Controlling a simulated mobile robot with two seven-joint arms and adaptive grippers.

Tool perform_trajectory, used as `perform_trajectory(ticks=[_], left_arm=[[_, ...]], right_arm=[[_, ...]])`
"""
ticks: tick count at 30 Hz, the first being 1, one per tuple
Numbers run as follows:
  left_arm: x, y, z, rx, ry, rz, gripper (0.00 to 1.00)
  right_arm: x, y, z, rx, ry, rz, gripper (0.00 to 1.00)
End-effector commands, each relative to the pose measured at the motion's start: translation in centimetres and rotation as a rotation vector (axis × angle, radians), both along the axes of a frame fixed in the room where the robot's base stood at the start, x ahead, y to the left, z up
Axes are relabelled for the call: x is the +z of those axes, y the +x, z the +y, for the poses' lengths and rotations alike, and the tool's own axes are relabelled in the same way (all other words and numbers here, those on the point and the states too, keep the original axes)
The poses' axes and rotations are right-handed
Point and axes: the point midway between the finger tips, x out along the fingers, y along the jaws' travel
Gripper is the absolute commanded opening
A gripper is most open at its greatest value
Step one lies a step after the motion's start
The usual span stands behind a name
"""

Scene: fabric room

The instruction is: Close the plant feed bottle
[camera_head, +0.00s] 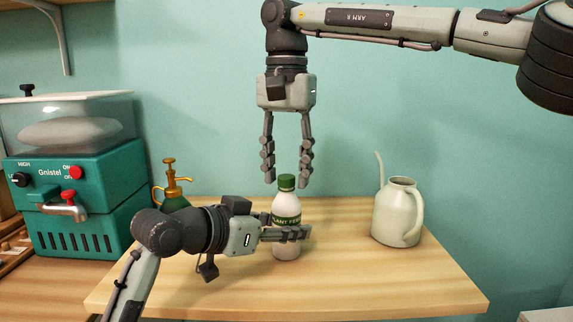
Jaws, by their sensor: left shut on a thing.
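The plant feed bottle (288,206) stands upright on the wooden table, white with a green label band. A green cap (286,183) sits on its top; I cannot tell how tightly it is seated. My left gripper (301,234) is shut on the bottle's lower body from the left, and its fingers hide part of it. My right gripper (288,185) points straight down from above. Its fingers are spread apart, one on either side of the cap, with a gap on both sides.
A pale watering can (399,212) stands at the right of the table (350,275). A green sprayer with a brass top (172,180) stands behind my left arm. A teal machine (75,200) is at the far left. The table's front right is clear.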

Motion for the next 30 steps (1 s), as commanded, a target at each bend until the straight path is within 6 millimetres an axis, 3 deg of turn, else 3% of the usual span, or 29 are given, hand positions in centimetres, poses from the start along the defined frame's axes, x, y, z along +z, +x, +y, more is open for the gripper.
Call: perform_trajectory(ticks=[1,9,17,20,30], left_arm=[[-0.05,0.00,0.00,0.000,0.001,0.001,0.00],[-0.05,-0.01,0.01,0.000,0.001,0.001,0.00],[-0.05,0.00,0.01,0.000,0.000,0.001,0.00],[-0.05,0.00,0.01,0.000,0.000,0.001,0.00],[-0.05,0.01,0.02,0.000,0.000,0.001,0.00]], right_arm=[[0.01,0.00,0.00,0.000,0.000,0.000,0.34],[0.03,0.00,0.01,0.000,0.000,-0.001,0.00],[0.00,0.02,-0.01,-0.084,0.000,0.000,0.00],[0.00,0.00,-0.01,-0.270,0.000,0.001,0.00],[-0.05,-0.02,-0.03,-1.133,-0.001,0.000,0.00]])
